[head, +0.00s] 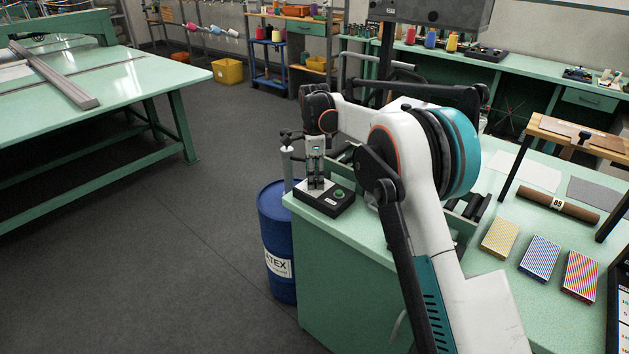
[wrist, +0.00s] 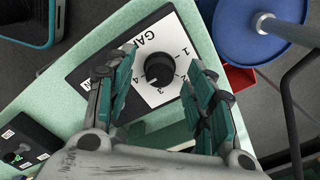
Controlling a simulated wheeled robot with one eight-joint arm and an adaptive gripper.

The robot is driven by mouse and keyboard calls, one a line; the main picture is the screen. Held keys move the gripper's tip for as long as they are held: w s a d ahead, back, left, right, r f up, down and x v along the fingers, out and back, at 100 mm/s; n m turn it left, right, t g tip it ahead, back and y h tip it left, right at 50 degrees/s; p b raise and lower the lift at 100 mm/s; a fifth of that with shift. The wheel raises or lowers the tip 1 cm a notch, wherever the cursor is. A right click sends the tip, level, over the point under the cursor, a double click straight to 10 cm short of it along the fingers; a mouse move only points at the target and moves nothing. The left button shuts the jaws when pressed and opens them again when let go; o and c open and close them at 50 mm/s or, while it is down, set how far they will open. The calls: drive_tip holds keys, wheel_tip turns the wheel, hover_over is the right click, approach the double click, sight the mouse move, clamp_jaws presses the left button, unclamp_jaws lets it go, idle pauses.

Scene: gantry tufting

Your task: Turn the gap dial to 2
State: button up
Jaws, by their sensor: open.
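The gap dial is a round black knob (wrist: 160,67) on a white plate (wrist: 172,38) marked GAP with the numbers 1 to 4, seen in the wrist view. A small pale mark on the knob's lower left edge appears to face between 3 and 4; the exact setting is hard to tell. My gripper (wrist: 160,58) is open, with one teal-padded finger on each side of the knob in the picture. Whether either finger touches it cannot be told. In the head view my gripper (head: 315,178) points down over the white plate (head: 314,192), hiding the knob.
A black box with a green button (head: 340,193) stands close beside the dial on the green cabinet top. A blue drum (head: 275,235) stands left of the cabinet. A brown roll (head: 557,205) and several patterned blocks lie to the right.

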drive_tip(key=shift+f, duration=0.3)
drive_tip(key=c, duration=1.1)
